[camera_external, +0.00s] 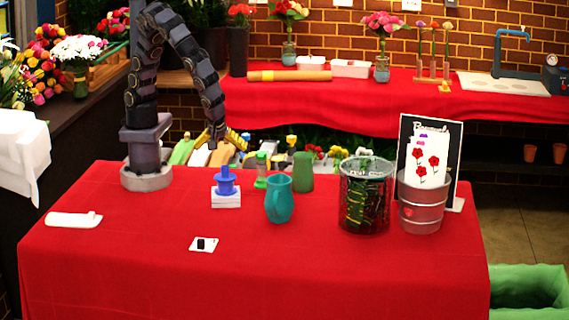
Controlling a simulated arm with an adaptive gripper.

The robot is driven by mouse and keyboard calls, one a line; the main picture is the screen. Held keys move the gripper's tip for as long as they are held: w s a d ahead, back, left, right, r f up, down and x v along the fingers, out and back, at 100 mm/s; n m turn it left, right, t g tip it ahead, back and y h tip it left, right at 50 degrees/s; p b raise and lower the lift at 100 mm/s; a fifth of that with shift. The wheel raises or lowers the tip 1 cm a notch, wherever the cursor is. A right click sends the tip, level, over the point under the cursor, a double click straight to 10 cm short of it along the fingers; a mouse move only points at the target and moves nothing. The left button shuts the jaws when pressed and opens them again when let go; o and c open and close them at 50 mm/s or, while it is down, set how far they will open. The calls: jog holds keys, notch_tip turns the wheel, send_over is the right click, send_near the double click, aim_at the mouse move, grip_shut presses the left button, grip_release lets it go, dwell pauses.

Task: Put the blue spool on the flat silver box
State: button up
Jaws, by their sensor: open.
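The blue spool (226,181) stands upright on top of a small white or pale block (226,199) near the back middle of the red table. I cannot tell for sure which thing is the flat silver box; the pale block under the spool may be it. A small flat pale piece (197,245) with a black mark lies nearer the front, apart from the spool. My gripper (229,139), with yellow fingers, is open and empty. It hangs above and behind the spool, apart from it.
A teal pitcher (280,202), a green vase (303,172) and a green spool-like item (261,170) stand right of the spool. Farther right are a dark mesh bin (365,212) and a metal bucket (421,212). A white roll (72,219) lies left. The front is mostly clear.

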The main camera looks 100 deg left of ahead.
jog(key=s+a+r+m+g+h, duration=0.1)
jog(key=s+a+r+m+h, duration=0.3)
jog(key=s+a+r+m, duration=0.9)
jog(key=s+r+m, duration=0.2)
jog(key=s+m, duration=0.1)
jog(key=m, duration=0.2)
jog(key=shift+a+g+h, duration=0.3)
jog(key=shift+a+g, duration=0.1)
